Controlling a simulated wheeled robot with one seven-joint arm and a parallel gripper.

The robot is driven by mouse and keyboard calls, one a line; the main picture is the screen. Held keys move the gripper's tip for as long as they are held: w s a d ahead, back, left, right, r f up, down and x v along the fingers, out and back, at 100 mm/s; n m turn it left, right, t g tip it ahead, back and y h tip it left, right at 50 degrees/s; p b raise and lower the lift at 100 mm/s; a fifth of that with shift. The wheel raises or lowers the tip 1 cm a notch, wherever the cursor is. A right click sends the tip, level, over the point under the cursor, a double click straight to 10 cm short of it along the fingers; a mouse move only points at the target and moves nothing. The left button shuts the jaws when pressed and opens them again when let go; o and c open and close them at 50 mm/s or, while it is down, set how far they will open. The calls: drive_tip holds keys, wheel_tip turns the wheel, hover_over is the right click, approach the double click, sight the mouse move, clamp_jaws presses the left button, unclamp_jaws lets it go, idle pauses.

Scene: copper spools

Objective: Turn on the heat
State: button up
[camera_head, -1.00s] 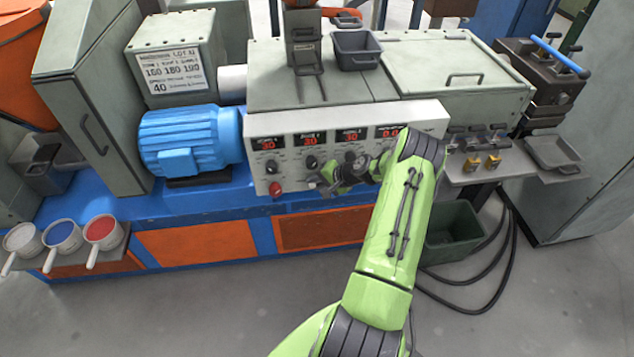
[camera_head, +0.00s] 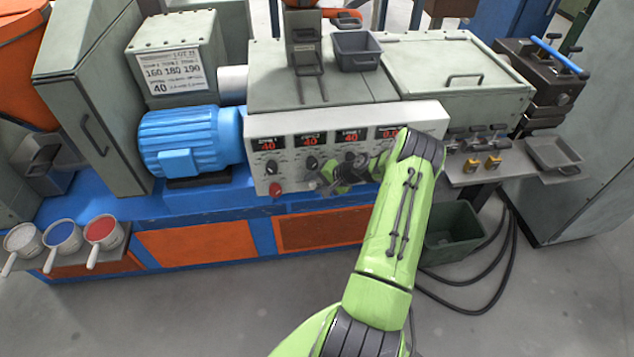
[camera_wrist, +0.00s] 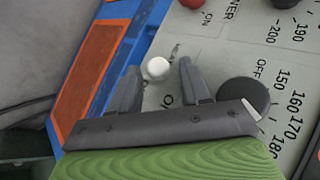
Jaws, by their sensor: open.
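The control panel (camera_head: 300,178) is a pale front with red-digit displays over dark knobs (camera_head: 311,163). Three displays read about 40, and the rightmost reads about 0.0. My gripper (camera_head: 335,180) is at the panel's lower middle, partly hidden by my arm. In the wrist view my gripper (camera_wrist: 160,68) is open, with one finger on each side of a small white ball-tipped switch (camera_wrist: 157,68). I cannot tell whether a finger touches it. A dark round knob (camera_wrist: 243,96) is beside the right finger. Lettering near the switch is partly hidden, so its position is unclear.
A red button (camera_head: 275,188) sits low on the panel's left. A card on the grey box (camera_head: 173,73) shows 160 180 190 and 40. A blue motor (camera_head: 190,140) stands left of the panel. Three scoops (camera_head: 62,235) lie far left. A dark bin (camera_head: 452,237) stands right of my arm.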

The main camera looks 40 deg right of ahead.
drive_tip(key=p+v, duration=0.2)
drive_tip(key=v, duration=1.3)
drive_tip(key=shift+s+r+p, duration=0.2)
drive_tip(key=shift+r+p, duration=0.15)
